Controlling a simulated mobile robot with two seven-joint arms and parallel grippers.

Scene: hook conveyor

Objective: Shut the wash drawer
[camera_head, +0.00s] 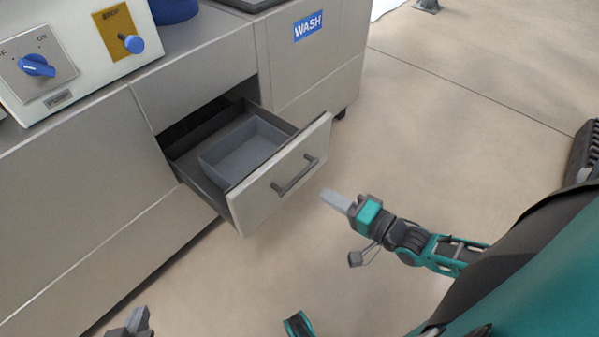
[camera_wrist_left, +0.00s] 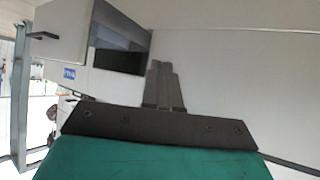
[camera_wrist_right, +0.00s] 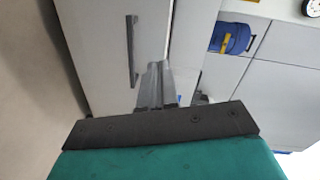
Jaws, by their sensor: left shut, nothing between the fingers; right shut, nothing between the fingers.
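The wash drawer (camera_head: 278,178) stands pulled out of the grey cabinet, with a grey bin (camera_head: 243,148) inside it. Its front carries a dark bar handle (camera_head: 295,176), which also shows in the right wrist view (camera_wrist_right: 131,50). A blue WASH sign (camera_head: 308,26) is on the cabinet to the right of the drawer. My right gripper (camera_head: 328,195) is shut and empty, just in front of the drawer front, to the right of and below the handle; I cannot tell if it touches. My left gripper (camera_head: 136,318) is shut and empty at the bottom left, away from the drawer.
The floor (camera_head: 440,110) to the right of the drawer is clear. A dark object (camera_head: 583,155) stands at the right edge.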

